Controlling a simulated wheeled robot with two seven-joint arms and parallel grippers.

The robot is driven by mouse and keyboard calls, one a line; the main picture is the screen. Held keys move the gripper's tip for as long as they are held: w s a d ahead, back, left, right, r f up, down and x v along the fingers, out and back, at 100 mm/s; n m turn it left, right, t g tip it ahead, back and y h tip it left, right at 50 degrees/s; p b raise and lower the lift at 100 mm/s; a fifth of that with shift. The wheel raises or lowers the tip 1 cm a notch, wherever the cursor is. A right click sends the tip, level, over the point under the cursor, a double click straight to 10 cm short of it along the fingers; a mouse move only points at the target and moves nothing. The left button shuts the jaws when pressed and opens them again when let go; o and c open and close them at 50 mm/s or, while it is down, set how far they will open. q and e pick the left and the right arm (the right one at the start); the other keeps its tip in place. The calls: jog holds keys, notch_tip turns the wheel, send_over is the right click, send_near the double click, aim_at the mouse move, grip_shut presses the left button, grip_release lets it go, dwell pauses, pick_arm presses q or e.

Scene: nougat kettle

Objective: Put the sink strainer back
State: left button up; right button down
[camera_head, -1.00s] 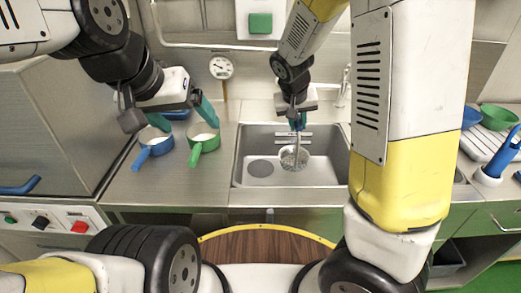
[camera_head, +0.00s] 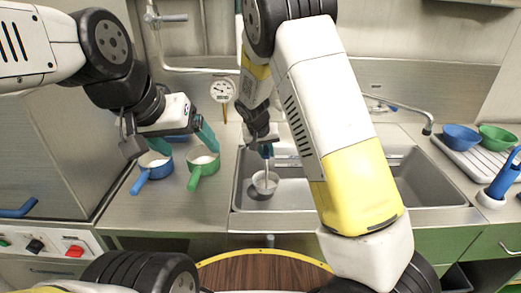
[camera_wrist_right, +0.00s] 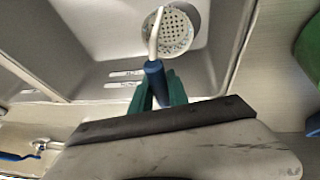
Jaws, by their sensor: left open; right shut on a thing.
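The sink strainer (camera_head: 266,184) is a pale perforated cup on a thin rod with a blue grip. My right gripper (camera_head: 266,150) is shut on the blue grip, and the strainer hangs below it in the left basin. The dark round drain (camera_head: 257,191) is partly hidden behind the strainer. In the right wrist view the strainer (camera_wrist_right: 176,30) hangs beyond the teal fingers (camera_wrist_right: 157,92); whether it touches the basin floor I cannot tell. My left gripper (camera_head: 183,143) is open, its teal fingers spread above the two saucepans.
The metal sink (camera_head: 240,206) has a second basin at right, partly hidden by my right arm. A blue saucepan (camera_head: 154,172) and a green saucepan (camera_head: 204,165) stand left of it. Blue and green bowls (camera_head: 461,137) sit on a white rack at right.

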jog(key=shift+w+a+f, duration=0.35)
jog(key=shift+f, duration=0.25)
jog(key=shift+w+a+f, duration=0.3)
jog(key=shift+a+f, duration=0.05)
jog(key=shift+f, duration=0.3)
jog(key=shift+w+a+f, duration=0.35)
jog(key=shift+f, duration=0.25)
jog(key=c, duration=1.3)
grip_release()
jog(key=shift+f, duration=0.15)
